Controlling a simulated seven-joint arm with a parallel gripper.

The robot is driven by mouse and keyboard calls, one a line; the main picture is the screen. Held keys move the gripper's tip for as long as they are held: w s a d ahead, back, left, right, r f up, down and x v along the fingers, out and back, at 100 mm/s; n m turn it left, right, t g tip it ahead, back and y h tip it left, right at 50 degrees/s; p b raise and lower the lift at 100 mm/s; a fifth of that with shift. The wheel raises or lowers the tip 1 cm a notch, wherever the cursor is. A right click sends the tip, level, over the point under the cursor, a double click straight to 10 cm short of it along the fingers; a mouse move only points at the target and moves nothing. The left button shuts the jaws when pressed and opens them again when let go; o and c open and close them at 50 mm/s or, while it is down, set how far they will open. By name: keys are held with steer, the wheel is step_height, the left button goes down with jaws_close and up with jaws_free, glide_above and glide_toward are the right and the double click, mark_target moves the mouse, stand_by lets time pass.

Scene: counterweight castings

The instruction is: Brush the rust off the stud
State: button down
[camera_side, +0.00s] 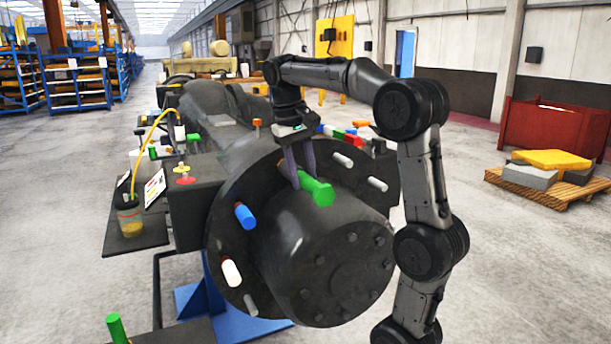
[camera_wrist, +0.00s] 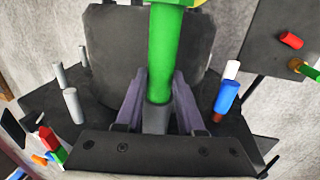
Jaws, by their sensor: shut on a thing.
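My gripper (camera_side: 304,178) is shut on a green cylinder (camera_side: 318,191) at the upper face of the dark round hub flange (camera_side: 222,207). In the wrist view the green cylinder (camera_wrist: 167,45) rises between the two purple-grey fingers of my gripper (camera_wrist: 159,98). I cannot tell whether the green cylinder is on a stud or only beside one. Bare pale studs (camera_side: 343,159), (camera_side: 377,184) stand on the flange to the right, and another (camera_side: 250,305) at lower left.
A blue sleeve (camera_side: 245,216) and a white sleeve (camera_side: 231,273) stick out of the flange at left. A jar (camera_side: 129,218) stands on a dark side shelf. Another green cylinder (camera_side: 116,328) is at bottom left. Small coloured parts (camera_side: 352,138) lie behind the flange.

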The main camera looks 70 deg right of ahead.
mark_target(324, 188)
stand_by(0.4)
steer(key=shift+s+a, duration=1.1)
steer(key=shift+w+d, duration=1.15)
steer(key=shift+s+a, duration=3.3)
steer(key=shift+s, duration=0.05)
steer(key=shift+r, duration=0.1)
steer(key=r, duration=0.1)
steer(key=s+a+r, duration=0.2)
steer(key=r, duration=0.1)
steer(key=shift+a, duration=0.1)
